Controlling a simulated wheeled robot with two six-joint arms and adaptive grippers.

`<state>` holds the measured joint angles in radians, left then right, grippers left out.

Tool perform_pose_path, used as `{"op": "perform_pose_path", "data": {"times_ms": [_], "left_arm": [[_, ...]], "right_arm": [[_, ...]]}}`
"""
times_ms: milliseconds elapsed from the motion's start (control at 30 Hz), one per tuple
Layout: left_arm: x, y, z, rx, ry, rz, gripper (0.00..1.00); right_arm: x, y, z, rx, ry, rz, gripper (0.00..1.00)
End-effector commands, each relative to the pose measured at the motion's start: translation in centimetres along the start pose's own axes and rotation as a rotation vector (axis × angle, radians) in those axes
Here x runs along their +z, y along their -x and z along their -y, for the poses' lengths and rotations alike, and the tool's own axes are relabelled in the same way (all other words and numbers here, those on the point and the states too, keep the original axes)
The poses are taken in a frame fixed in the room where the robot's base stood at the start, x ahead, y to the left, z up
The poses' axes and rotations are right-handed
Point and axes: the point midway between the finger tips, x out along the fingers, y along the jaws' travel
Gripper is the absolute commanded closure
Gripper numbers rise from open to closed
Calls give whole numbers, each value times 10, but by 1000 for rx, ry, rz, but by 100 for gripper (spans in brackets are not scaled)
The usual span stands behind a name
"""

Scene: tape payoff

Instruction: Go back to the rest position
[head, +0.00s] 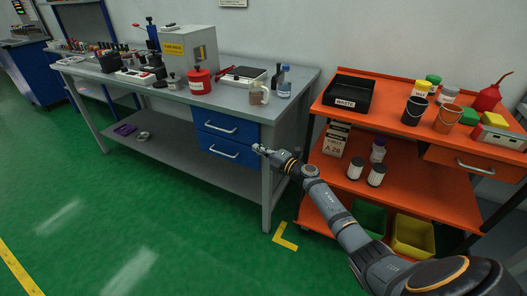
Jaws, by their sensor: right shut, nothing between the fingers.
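My right arm comes in from the lower right and reaches up and left across the floor gap between the workbench and the orange cart. My right gripper (259,149) is at its far end, in front of the blue drawers (226,132) of the bench. It looks small, shut and empty. I cannot tell whether it touches the drawer front or the bench leg. My left gripper does not show.
The grey workbench (150,95) carries several tools and a grey machine (190,48). The orange cart (410,135) holds a black waste tray (348,93), cans and bottles. Green floor (100,220) is clear at the lower left.

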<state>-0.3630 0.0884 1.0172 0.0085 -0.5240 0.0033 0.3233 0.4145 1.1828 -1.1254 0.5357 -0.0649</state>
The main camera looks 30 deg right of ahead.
Motion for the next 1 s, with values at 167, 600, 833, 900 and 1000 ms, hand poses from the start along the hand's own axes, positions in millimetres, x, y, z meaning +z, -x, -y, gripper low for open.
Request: {"op": "perform_pose_path", "data": {"times_ms": [167,600,833,900,1000], "left_arm": [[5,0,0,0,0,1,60],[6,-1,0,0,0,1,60],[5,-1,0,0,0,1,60],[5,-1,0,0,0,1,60],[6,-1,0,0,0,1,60]], "right_arm": [[-1,28,1,-1,1,-2,100],[-1,35,3,0,-8,2,100],[9,76,114,-86,-366,258,100],[7,105,170,-144,-524,391,100],[-5,154,246,-240,-721,572,100]]}}
